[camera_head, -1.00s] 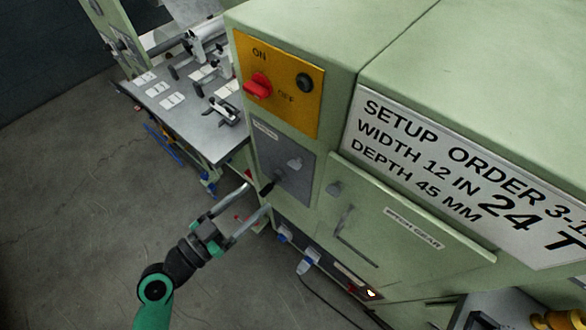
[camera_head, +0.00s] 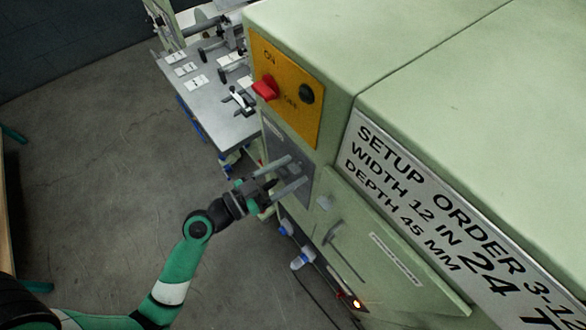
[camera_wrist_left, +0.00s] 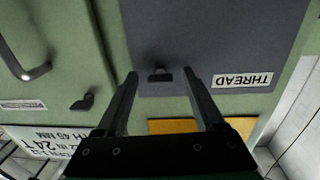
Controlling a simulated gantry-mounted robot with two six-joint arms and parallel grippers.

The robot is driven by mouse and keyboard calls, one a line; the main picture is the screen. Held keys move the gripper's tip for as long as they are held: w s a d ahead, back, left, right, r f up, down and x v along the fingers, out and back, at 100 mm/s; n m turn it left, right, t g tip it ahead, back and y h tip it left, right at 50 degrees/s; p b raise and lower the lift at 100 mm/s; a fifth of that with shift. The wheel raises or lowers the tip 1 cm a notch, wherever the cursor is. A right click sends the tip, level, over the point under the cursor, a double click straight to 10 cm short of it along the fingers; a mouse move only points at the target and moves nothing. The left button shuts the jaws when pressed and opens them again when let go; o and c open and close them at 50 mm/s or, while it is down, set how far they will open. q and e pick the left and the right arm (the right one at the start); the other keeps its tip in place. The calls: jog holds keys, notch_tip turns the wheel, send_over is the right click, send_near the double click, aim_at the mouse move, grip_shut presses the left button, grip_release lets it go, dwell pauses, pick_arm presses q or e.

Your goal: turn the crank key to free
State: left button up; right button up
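A grey panel (camera_head: 276,147) with a THREAD label (camera_wrist_left: 243,80) is on the green machine's front, below the yellow switch plate. A small dark piece, apparently the crank key (camera_wrist_left: 160,75), stands out from this panel in the left wrist view, between and slightly beyond my fingertips. In the head view, my gripper hides it. My left gripper (camera_head: 299,169) is at the panel with its two fingers apart; they also show in the left wrist view (camera_wrist_left: 162,79). No grip on the key is visible, and contact cannot be told. My right gripper is not in view.
A door with a bar handle (camera_head: 333,232) is below right of the panel. A grey bench (camera_head: 215,105) with parts stands behind. Open floor lies left.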

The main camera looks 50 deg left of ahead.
pick_arm(q)
grip_shut()
jog(key=shift+n, duration=0.4)
jog(key=n, duration=0.2)
jog(key=shift+n, duration=0.4)
jog(key=n+p, duration=0.1)
jog(key=n, duration=0.6)
jog(key=n+t, duration=0.1)
jog(key=n, duration=0.6)
jog(key=shift+d+n+y+p, duration=0.15)
jog(key=shift+n+y+p, duration=0.25)
jog(key=shift+n, duration=0.3)
